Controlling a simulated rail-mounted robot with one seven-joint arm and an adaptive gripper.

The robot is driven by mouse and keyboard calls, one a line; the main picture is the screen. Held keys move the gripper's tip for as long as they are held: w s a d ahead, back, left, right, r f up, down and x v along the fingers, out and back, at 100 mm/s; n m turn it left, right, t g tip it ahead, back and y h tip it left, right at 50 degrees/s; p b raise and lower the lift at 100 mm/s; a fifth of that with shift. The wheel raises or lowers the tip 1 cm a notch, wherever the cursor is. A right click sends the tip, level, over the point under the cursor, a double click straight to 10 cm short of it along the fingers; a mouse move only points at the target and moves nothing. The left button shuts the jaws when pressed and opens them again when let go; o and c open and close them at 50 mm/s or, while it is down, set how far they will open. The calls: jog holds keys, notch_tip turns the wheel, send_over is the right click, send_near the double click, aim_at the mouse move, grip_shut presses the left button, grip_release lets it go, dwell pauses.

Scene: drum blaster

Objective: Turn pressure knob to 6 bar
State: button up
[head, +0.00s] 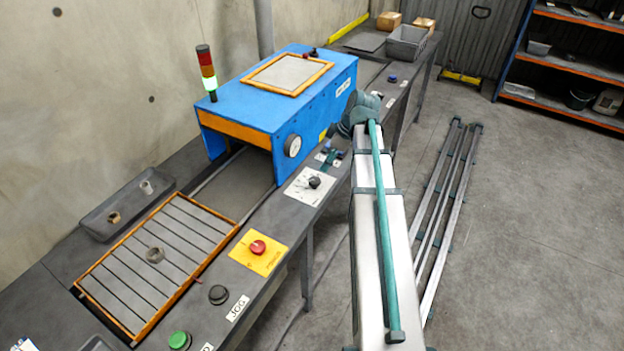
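A black knob (314,183) sits on a white dial plate (304,191) on the front rail of the bench, below the blue machine (275,100). The dial's marks are too small to read, so I cannot tell its setting. A round white gauge (293,146) is on the machine's side; its reading is not legible. My arm reaches up from the bottom. What looks like my gripper (329,156) is a small dark shape low over the rail, just beyond the dial and apart from the knob. Its fingers are too small to tell open from shut.
A red button on a yellow plate (258,248), a black button (218,294) and a green button (179,340) line the rail nearer me. A slatted tray (175,226) lies left. Long rails (447,210) lie on the floor at right.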

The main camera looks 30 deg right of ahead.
aim_at(315, 180)
jog(key=p+x, duration=0.2)
jog(key=x, duration=0.8)
jog(key=shift+f, duration=0.25)
jog(key=shift+c, duration=0.3)
jog(key=c, duration=1.1)
